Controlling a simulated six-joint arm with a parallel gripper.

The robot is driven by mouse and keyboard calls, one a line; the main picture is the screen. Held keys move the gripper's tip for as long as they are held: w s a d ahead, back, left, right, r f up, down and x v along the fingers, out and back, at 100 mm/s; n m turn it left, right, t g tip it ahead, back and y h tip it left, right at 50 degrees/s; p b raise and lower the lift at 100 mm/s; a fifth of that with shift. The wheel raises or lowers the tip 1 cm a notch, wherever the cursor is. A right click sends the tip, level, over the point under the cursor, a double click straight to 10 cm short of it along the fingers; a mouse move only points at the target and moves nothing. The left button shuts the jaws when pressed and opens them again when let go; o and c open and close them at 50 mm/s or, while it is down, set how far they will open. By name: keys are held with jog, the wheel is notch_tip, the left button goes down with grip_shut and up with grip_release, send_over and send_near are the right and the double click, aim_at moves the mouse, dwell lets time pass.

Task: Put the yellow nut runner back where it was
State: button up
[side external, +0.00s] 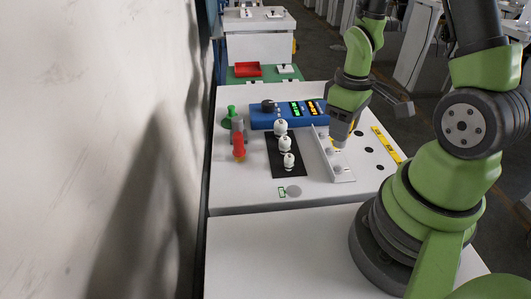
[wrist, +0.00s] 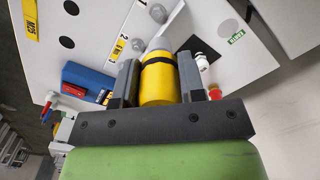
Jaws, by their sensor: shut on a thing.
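My gripper (side external: 342,138) is over the metal rack on the right half of the white table. In the wrist view my gripper (wrist: 158,80) is shut on the yellow nut runner (wrist: 158,82), a yellow cylinder with a black band, seen between its two dark fingers. In the side view the nut runner is mostly hidden by the gripper. The angled metal rack (side external: 327,158) with round grey pieces is just below and beside the gripper. In the wrist view its grey pieces (wrist: 140,43) are just beyond the nut runner. I cannot tell whether the nut runner touches the rack.
A blue box with green displays (side external: 285,115) stands behind the rack. White bottles (side external: 285,144) stand on a black mat (side external: 273,163) to the left. A red tool (side external: 238,143) and a green one (side external: 231,112) stand further left. A yellow label strip (side external: 386,143) lies right.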

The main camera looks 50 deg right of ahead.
jog(key=w+a+r, duration=0.2)
jog(key=w+a, duration=1.3)
jog(key=f, duration=0.5)
jog(key=shift+s+a, duration=0.15)
jog(key=shift+a, duration=0.05)
jog(key=shift+f, duration=2.25)
jog(key=shift+f, duration=0.15)
jog(key=o, duration=0.9)
